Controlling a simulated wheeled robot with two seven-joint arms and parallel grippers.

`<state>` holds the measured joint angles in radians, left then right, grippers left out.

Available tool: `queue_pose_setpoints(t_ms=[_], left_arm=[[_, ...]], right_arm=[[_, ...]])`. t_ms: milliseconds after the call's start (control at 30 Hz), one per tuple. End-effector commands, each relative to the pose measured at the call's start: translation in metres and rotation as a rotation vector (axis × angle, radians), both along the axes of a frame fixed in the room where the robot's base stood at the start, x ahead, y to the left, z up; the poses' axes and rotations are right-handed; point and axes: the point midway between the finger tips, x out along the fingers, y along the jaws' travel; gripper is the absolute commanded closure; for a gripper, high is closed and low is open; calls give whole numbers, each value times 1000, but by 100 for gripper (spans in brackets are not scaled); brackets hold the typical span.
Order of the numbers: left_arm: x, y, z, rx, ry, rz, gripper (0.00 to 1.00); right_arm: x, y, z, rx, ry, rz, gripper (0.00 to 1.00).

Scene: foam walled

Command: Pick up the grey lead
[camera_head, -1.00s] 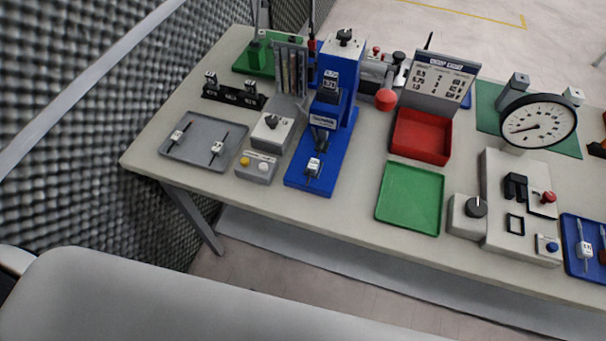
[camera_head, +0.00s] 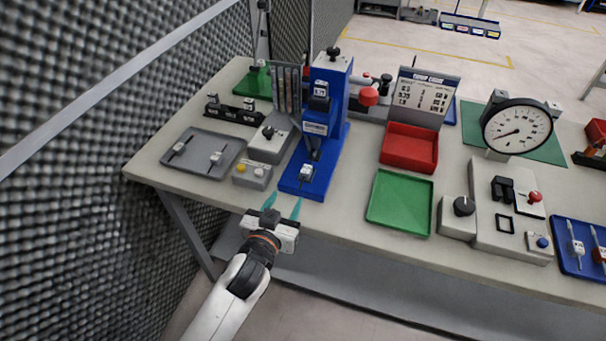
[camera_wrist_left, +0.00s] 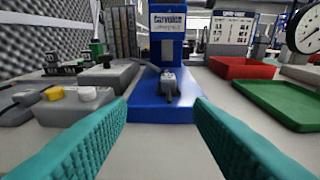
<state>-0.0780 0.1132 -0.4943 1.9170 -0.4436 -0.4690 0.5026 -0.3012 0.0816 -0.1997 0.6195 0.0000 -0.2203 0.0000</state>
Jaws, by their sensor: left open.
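A small grey lead (camera_head: 306,174) with a pale label sits on the front of the blue press base (camera_head: 318,190); it also shows in the left wrist view (camera_wrist_left: 169,83), ahead between my fingers. Two similar leads lie on the grey tray (camera_head: 205,168) at the left: one at its left (camera_head: 179,148) and one at its right (camera_head: 216,157). I cannot tell for sure which one the task names. My left gripper (camera_head: 283,203) is open and empty, its teal fingers pointing at the table's front edge, short of the blue base. My right gripper is not in view.
A grey box with yellow and white buttons (camera_head: 252,174) stands left of the blue base. The blue press column (camera_head: 328,110) rises behind. A green tray (camera_head: 401,201) and red tray (camera_head: 409,147) lie to the right. Bare table lies between the base and green tray.

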Motion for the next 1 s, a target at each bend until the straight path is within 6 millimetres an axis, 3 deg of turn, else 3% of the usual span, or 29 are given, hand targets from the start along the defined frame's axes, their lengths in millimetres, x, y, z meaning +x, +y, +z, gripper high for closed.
queue_pose_setpoints(t_ms=[133,400,667,1000], left_arm=[[12,-11,8,-12,-41,-24,53],[54,-25,2,-11,-39,-24,53],[70,-31,-2,-13,-38,-24,53],[108,-45,-9,-13,-38,-22,53]], right_arm=[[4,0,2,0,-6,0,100],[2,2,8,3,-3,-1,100],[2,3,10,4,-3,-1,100],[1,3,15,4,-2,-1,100]])
